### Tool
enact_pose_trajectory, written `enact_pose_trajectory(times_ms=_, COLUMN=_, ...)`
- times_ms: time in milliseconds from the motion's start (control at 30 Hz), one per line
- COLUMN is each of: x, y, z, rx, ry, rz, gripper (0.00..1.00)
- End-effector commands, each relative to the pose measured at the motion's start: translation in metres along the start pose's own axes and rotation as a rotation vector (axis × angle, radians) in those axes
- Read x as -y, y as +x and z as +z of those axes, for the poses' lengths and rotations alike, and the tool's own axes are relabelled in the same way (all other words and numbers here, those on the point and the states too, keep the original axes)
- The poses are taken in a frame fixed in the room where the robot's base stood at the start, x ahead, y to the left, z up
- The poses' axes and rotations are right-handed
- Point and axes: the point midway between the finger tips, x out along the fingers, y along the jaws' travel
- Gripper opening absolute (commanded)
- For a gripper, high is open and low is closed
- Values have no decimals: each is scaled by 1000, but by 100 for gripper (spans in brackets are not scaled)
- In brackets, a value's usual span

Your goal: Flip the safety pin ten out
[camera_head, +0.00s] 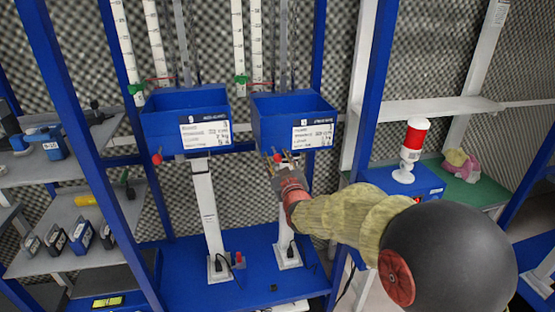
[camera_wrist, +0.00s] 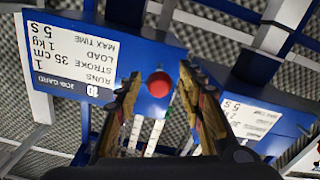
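The red ball knob of safety pin ten (camera_wrist: 159,84) shows in the wrist view, in front of a blue bin (camera_wrist: 68,27) whose upside-down job card (camera_wrist: 70,57) appears to read 10. My gripper (camera_wrist: 161,72) is open, with one finger on each side of the knob in the picture. I cannot tell whether either finger touches it. In the head view my gripper (camera_head: 285,163) is just below the right blue bin (camera_head: 265,127). A small red spot, probably the same knob (camera_head: 277,157), shows at its tips. The pin's shaft is hidden.
A second blue bin (camera_head: 160,127) hangs to the left, with its own red knob (camera_head: 157,159) below. White posts (camera_head: 207,205) stand under both bins on a blue base (camera_head: 250,250). A blue upright (camera_head: 371,85) and a red-and-white lamp (camera_head: 413,140) are to the right.

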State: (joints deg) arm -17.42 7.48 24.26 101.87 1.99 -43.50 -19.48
Motion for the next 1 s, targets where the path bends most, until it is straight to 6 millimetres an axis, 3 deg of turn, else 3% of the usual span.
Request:
enact_pose_trajectory(times_ms=433, x=-1, y=-9, z=-2, rx=-2, ry=0, rz=1, gripper=41)
enact_pose_trajectory(times_ms=1000, x=0, y=-103, z=-1, rx=-2, ry=0, rz=1, gripper=41)
